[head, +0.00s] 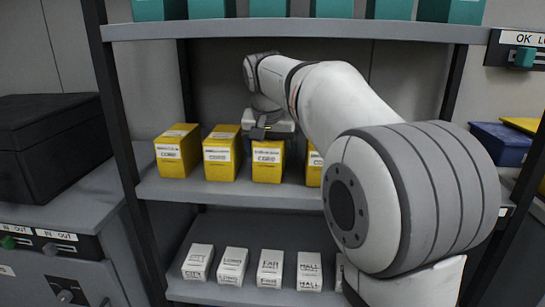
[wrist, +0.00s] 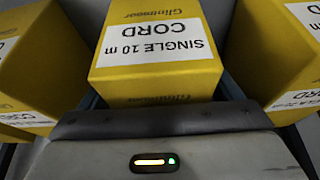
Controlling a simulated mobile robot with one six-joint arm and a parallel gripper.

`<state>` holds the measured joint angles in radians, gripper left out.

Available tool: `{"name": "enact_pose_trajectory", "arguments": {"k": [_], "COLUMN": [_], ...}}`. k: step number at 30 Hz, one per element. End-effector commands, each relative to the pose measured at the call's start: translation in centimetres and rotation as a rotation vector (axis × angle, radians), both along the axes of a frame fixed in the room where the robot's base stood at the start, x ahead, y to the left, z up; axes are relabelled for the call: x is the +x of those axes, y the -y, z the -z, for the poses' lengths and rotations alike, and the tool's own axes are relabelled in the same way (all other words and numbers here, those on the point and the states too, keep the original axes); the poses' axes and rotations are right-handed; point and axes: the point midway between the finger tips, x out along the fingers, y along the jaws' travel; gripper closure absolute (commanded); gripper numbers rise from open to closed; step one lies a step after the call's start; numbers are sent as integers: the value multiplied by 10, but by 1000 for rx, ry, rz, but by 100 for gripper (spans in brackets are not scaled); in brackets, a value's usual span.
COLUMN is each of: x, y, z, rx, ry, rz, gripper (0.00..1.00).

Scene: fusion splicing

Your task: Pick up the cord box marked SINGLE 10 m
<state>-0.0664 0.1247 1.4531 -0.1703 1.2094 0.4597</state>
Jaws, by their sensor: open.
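The yellow cord box marked SINGLE 10 m (wrist: 155,45) fills the upper middle of the wrist view, its white label upside down there. In the head view, the yellow box under my gripper (head: 268,165) appears to be this one; its label is too small to read fully. It stands on the middle shelf. My gripper (head: 270,130) is open, at the top of that box. In the wrist view, dark strips that look like its fingers lie at both sides of the box. I cannot tell whether they touch it.
Other yellow boxes stand close on the left (head: 221,155) and right (head: 314,165). Another is at the far left (head: 178,152). White boxes (head: 270,268) line the shelf below, and teal boxes (head: 269,8) the shelf above. My arm hides the right part of the middle shelf.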

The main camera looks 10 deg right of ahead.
Motion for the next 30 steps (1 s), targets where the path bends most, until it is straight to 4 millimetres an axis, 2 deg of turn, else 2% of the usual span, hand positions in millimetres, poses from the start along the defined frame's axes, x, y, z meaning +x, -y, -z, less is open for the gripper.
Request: {"name": "enact_pose_trajectory", "arguments": {"k": [19,30], "x": [0,0], "y": [-1,-1], "z": [5,5], "rx": [0,0], "ry": [1,1], "rz": [-1,-2], "gripper": [15,44]}}
